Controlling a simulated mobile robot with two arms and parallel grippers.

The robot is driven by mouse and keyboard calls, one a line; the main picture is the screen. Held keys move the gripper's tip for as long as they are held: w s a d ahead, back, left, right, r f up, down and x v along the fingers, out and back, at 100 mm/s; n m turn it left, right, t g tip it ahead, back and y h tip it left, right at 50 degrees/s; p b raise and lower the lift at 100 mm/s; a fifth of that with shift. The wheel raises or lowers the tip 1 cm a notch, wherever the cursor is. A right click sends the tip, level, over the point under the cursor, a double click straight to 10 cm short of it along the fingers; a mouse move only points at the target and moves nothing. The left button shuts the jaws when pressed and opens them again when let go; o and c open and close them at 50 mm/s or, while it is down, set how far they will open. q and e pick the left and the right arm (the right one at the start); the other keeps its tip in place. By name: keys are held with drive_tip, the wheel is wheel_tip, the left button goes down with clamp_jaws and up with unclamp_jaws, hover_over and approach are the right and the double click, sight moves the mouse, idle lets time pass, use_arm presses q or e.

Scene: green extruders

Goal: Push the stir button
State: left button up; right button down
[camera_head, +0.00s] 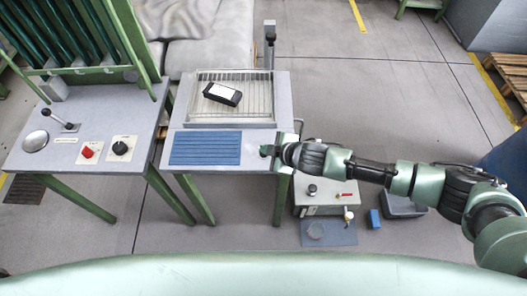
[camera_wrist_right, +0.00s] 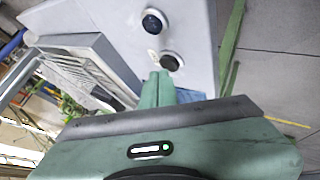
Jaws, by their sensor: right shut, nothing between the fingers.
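My right gripper (camera_head: 270,152) is shut and empty over the front right corner of the middle table (camera_head: 282,95). In the right wrist view its green fingertips (camera_wrist_right: 160,78) sit together just short of a round black button (camera_wrist_right: 172,62) with a light rim. I cannot tell whether they touch it. A second round dark button (camera_wrist_right: 153,21) is farther away on the same pale panel. No label is readable, so I cannot tell which is the stir button. In the head view the gripper hides this panel area. My left gripper is not in view.
A wire-grid tray (camera_head: 190,112) holding a black device (camera_head: 222,94) stands behind a blue ribbed mat (camera_head: 205,148). The left table (camera_head: 100,160) carries a red knob (camera_head: 88,152), black knob (camera_head: 120,148) and lever (camera_head: 60,120). A low box (camera_head: 325,208) stands below my right arm.

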drive_tip(key=shift+f, duration=0.1)
idle(0.4)
drive_tip(key=shift+f, duration=0.35)
drive_tip(key=shift+r+p, duration=0.4)
drive_tip(key=shift+p, duration=0.05)
idle(0.4)
wheel_tip(320, 180, up, 6)
drive_tip(key=p, duration=0.6)
drive_tip(key=shift+r, duration=0.1)
